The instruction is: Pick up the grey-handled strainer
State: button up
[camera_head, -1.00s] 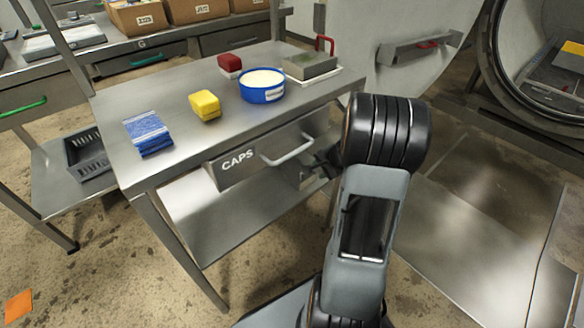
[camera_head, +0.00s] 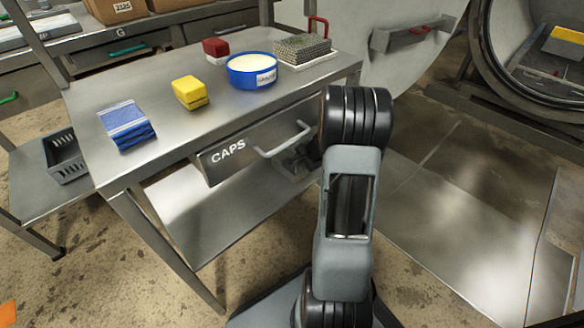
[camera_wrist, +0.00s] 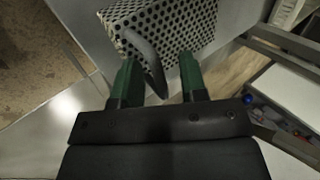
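The strainer (camera_wrist: 180,22) shows in the wrist view as a metal box full of round holes, with a curved grey handle (camera_wrist: 147,58) on its near side. My gripper (camera_wrist: 159,74) has two green fingers, spread apart, with the handle's lower end between them. I see a gap between the handle and each finger; contact is not visible. In the head view my arm hides most of the gripper. A perforated metal block (camera_head: 303,47) stands at the table's far right corner, with a red handle showing behind it. I cannot tell whether it is the same strainer.
The steel table (camera_head: 160,165) holds a blue sponge stack (camera_head: 127,125), a yellow block (camera_head: 190,92), a blue tub (camera_head: 253,71) and a red block (camera_head: 215,48). A drawer marked CAPS (camera_head: 228,151) is under its top. The round autoclave opening (camera_head: 487,50) is at right.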

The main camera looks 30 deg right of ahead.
jog(key=shift+r, duration=0.1)
jog(key=shift+c, duration=0.3)
grip_shut()
